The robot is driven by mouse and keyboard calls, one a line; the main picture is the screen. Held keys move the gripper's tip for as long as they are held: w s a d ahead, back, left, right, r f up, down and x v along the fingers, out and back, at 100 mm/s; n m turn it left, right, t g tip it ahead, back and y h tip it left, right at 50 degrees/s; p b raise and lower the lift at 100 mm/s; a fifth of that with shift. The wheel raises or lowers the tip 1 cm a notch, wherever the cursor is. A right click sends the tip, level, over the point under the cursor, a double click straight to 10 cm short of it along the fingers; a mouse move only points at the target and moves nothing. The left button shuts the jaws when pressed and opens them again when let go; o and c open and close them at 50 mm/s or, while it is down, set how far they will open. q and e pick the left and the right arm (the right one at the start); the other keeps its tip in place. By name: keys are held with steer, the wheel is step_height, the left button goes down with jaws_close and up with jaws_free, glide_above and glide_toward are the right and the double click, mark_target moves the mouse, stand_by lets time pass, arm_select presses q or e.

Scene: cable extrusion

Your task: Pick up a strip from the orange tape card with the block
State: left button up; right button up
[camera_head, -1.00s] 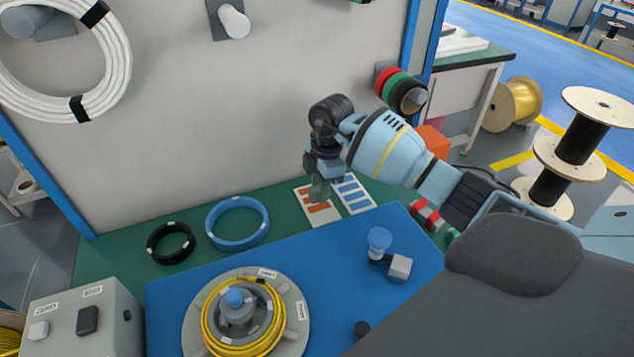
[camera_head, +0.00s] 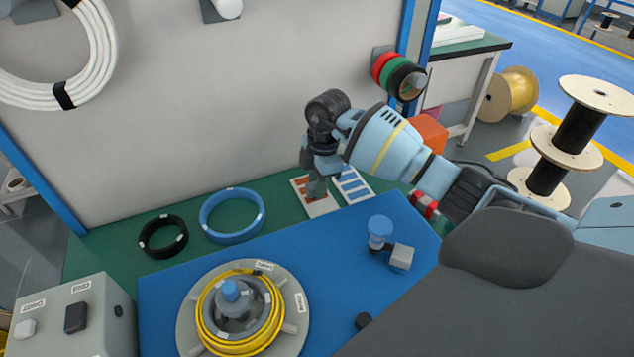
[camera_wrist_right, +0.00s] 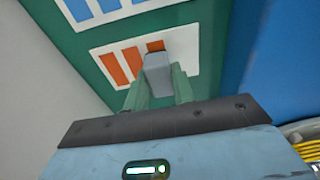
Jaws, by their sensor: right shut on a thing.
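The orange tape card (camera_head: 321,208) is a white card with orange strips, lying on the green bench near the wall. In the right wrist view the orange tape card (camera_wrist_right: 189,47) shows orange strips on its left part. My right gripper (camera_head: 314,189) is over the card, pointing down, and shut on the block. The grey block (camera_wrist_right: 157,74) sits between the fingertips of my right gripper (camera_wrist_right: 158,88) and covers part of the card and its strips. I cannot tell whether the block touches the card. My left gripper is not in view.
A card with blue strips (camera_head: 352,185) lies beside the orange one. A blue mat (camera_head: 330,255) holds a yellow cable coil (camera_head: 207,311) and a blue-topped fixture (camera_head: 380,228). Blue (camera_head: 207,222) and black (camera_head: 146,237) rings lie on the green bench.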

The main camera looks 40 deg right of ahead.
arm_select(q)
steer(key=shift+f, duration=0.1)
arm_select(e)
steer(key=shift+f, duration=0.65)
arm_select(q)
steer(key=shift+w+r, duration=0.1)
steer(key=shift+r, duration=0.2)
arm_select(e)
steer(key=shift+s+f, duration=0.1)
steer(key=shift+f, duration=0.05)
stand_by(1.7)
